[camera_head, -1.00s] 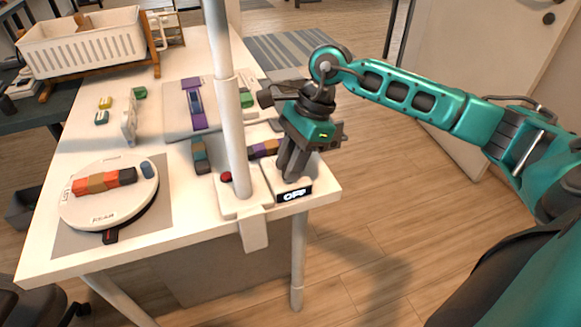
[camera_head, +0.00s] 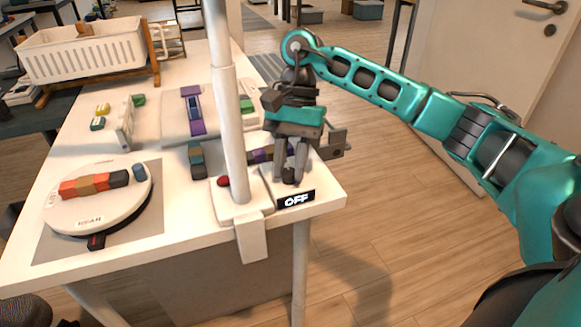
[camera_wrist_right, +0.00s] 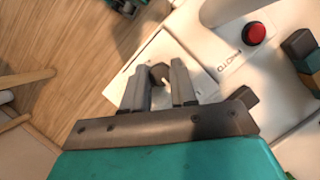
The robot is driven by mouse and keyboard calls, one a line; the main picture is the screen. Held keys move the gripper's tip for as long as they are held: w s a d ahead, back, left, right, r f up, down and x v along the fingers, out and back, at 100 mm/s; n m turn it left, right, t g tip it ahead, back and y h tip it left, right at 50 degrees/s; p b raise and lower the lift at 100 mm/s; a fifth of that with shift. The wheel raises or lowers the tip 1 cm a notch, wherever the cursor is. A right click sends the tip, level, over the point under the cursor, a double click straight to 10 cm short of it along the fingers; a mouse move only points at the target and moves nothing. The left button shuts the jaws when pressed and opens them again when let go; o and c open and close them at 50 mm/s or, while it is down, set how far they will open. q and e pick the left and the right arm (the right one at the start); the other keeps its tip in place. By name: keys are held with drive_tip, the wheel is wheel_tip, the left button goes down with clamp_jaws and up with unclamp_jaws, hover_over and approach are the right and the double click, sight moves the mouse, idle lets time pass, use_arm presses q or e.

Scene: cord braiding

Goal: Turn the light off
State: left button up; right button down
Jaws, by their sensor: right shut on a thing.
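A white switch box (camera_head: 324,188) stands at the front right corner of the table, with a black label (camera_head: 296,199) reading "OFF". A small dark knob (camera_head: 289,178) stands up from the box; it also shows in the right wrist view (camera_wrist_right: 160,72). My right gripper (camera_head: 291,168) points down over the box and is shut on the knob, with one finger on each side. The fingers hide part of the knob in the head view. My left gripper is not in view. The lamp itself cannot be made out.
A white pole (camera_head: 233,130) stands just left of my right gripper, with a red button (camera_head: 223,181) by its foot. A round turntable (camera_head: 100,215) with coloured blocks is at the left. A white basket (camera_head: 80,55) stands behind. Floor to the right is clear.

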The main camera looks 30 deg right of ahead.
drive_tip(key=shift+n, duration=0.4)
drive_tip(key=c, duration=0.9)
unclamp_jaws()
drive_tip(key=shift+p+v, duration=1.95)
drive_tip(key=shift+v, duration=4.55)
drive_tip(key=shift+a, duration=0.2)
